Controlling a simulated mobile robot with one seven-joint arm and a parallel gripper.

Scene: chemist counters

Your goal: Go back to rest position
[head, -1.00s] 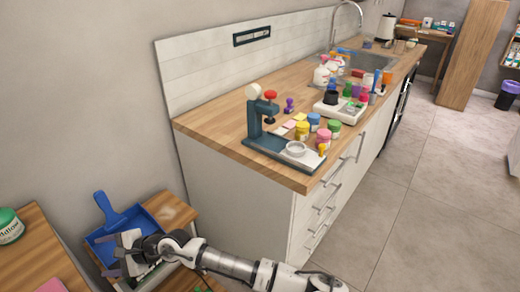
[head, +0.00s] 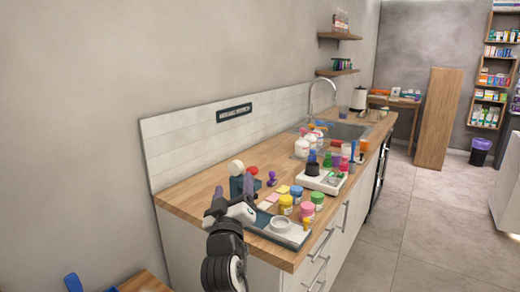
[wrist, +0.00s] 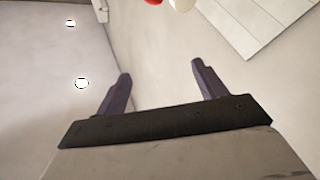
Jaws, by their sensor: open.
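My gripper (wrist: 160,72) is open in the wrist view, its two dark fingers apart with nothing between them. Behind the fingers are a plain wall and, at top right, the white panelled backsplash (wrist: 255,25). In the head view my raised arm (head: 225,255) stands at the near end of the wooden counter (head: 185,196). It hides part of the dark blue press (head: 237,186). The fingers are too small to make out clearly there.
Coloured jars (head: 286,204), a white dish (head: 280,223) and a white device (head: 320,182) crowd the near counter. A blue handle (head: 73,283) shows at bottom left. The floor (head: 400,220) to the right is clear.

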